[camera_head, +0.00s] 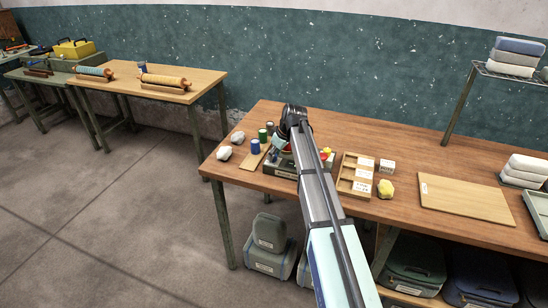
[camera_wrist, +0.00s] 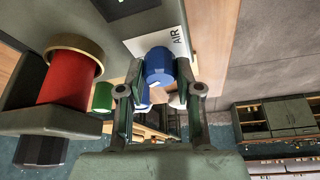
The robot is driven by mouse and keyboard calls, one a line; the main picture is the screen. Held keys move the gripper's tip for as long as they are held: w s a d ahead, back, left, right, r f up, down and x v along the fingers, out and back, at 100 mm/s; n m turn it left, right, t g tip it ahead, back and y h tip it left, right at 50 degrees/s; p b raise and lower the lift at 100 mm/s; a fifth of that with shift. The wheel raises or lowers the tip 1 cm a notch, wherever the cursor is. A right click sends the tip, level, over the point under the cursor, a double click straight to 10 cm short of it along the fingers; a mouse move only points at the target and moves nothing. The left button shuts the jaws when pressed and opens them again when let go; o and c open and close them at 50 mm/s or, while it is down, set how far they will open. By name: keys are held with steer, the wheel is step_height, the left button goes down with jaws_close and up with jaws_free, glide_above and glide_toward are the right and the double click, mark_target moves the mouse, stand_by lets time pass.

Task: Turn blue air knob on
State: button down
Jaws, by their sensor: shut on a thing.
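The blue air knob (camera_wrist: 160,64) is a short blue cylinder beside a white label reading AIR (camera_wrist: 177,38) in the wrist view. My gripper (camera_wrist: 160,76) has one finger on each side of it and is shut on it. A red knob (camera_wrist: 69,78) with a brass-coloured ring stands to the left on the same grey fixture. In the head view my gripper (camera_head: 283,144) is over the dark fixture (camera_head: 284,170) on the wooden bench. My arm hides much of the fixture there, and the blue knob cannot be made out.
Green and blue cans (camera_head: 262,135) and white lumps (camera_head: 224,153) are left of the fixture on the bench (camera_head: 400,222). A wooden compartment tray (camera_head: 345,184), a yellow lump (camera_head: 385,189) and a flat board (camera_head: 465,199) lie to the right. Lidded bins (camera_head: 268,250) are underneath.

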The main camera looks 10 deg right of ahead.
steer(key=n+g+b, duration=0.1)
steer(key=n, duration=0.2)
steer(key=n+g+y+b, duration=0.1)
steer(key=n, duration=0.2)
steer(key=shift+w+d+f+n+b, duration=0.1)
steer(key=shift+w+f+n+b, duration=0.1)
steer(key=shift+n+b, duration=0.15)
steer(key=n+g+b, duration=0.1)
steer(key=n+g, duration=0.1)
steer(key=n, duration=0.3)
steer(key=shift+r+n+b, duration=0.1)
steer(key=shift+n+b, duration=0.15)
steer(key=shift+b, duration=0.15)
steer(key=shift+g, duration=0.3)
steer(key=c, duration=0.8)
jaws_free()
steer(key=v, duration=1.2)
